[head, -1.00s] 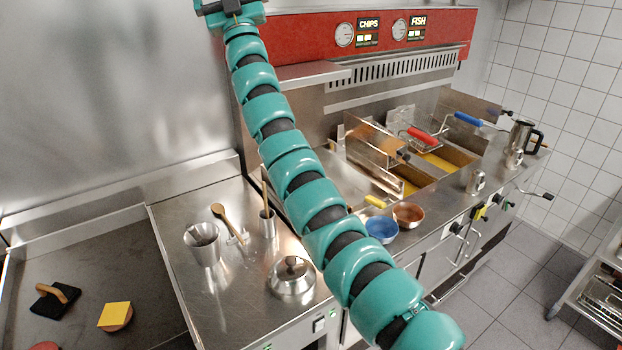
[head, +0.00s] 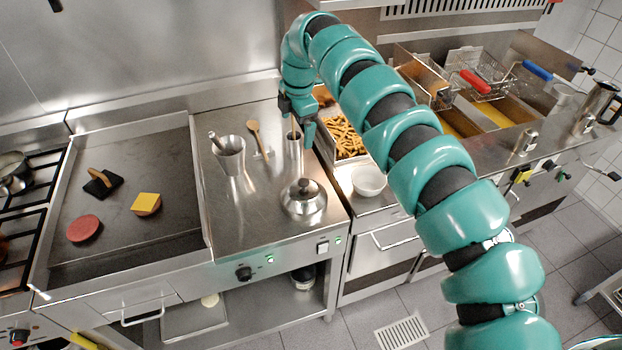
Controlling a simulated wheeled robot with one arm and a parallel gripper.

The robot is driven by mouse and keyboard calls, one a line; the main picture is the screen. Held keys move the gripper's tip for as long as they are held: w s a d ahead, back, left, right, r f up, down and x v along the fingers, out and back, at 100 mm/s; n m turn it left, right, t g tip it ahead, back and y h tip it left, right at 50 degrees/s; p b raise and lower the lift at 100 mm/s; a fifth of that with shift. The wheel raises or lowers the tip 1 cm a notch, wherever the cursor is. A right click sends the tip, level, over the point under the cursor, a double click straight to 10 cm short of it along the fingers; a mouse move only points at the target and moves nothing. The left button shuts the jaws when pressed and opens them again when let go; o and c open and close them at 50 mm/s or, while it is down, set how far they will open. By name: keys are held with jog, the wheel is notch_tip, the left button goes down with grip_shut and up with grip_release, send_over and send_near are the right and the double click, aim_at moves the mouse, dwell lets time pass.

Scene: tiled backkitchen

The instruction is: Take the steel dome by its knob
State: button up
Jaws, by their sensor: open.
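The steel dome (head: 303,205) stands upright on the steel counter near its front right corner, with its dark knob (head: 305,187) on top and clear to see. My gripper (head: 297,122) hangs above and behind the dome in the picture, apart from it, over the back right part of the counter. Its jaws are open and nothing shows between them.
The counter left of the dome is clear.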

jog(key=s+d+f+n+g+h, duration=0.1)
jog(key=s+n+g, duration=0.1)
jog(key=s, duration=0.2)
jog(key=p, duration=0.6)
send_near(303, 181)
jog(key=shift+n, duration=0.3)
jog(key=f, duration=0.5)
jog(key=shift+s+f, duration=0.25)
jog(key=shift+f, duration=0.05)
notch_tip(303, 181, down, 3)
jog(key=shift+d+r+p, duration=0.1)
jog(key=shift+p, duration=1)
jog(key=shift+f+p, duration=0.35)
jog(key=shift+f, duration=0.8)
